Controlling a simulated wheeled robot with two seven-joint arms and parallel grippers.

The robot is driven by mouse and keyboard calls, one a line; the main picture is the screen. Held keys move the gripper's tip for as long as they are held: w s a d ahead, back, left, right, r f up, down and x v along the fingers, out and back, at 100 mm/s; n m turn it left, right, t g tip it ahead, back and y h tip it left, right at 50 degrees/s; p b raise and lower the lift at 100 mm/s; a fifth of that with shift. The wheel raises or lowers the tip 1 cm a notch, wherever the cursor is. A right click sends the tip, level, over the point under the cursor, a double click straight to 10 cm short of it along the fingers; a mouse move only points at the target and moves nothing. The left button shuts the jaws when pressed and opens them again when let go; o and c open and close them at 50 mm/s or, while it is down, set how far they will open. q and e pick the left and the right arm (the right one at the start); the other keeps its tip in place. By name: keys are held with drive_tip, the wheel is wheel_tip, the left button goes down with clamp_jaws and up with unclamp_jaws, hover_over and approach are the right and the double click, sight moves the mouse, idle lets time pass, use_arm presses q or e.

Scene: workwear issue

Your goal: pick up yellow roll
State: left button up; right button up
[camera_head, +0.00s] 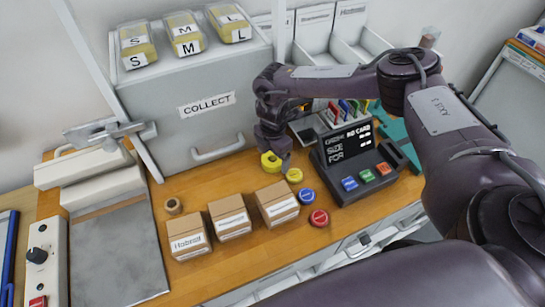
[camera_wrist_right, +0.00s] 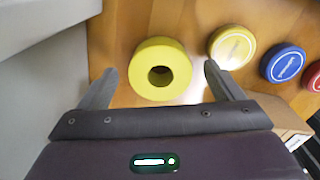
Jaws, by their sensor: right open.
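The yellow roll (camera_head: 270,161) is a short ring with a dark hole, lying on the wooden counter in front of the COLLECT cabinet. In the right wrist view the yellow roll (camera_wrist_right: 160,70) sits between and a little beyond the two grey fingers. My right gripper (camera_head: 276,148) is just above and beside the roll in the head view. Its fingers stand apart in the right wrist view (camera_wrist_right: 165,88), with nothing held. Whether a finger touches the roll cannot be told. My left gripper is not in view.
Close right of the roll lie yellow (camera_head: 294,175), blue (camera_head: 307,196) and red (camera_head: 319,217) discs. Three cardboard boxes (camera_head: 229,216) stand in front. A brown roll (camera_head: 173,206) lies left. A black terminal (camera_head: 352,165) stands right; the grey cabinet (camera_head: 195,75) rises behind.

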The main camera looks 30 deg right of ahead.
drive_tip(key=shift+s+f, duration=0.1)
drive_tip(key=shift+f, duration=0.3)
drive_tip(key=shift+c, duration=0.2)
drive_tip(key=c, duration=1)
drive_tip(key=shift+r, duration=0.1)
drive_tip(key=shift+c, duration=0.2)
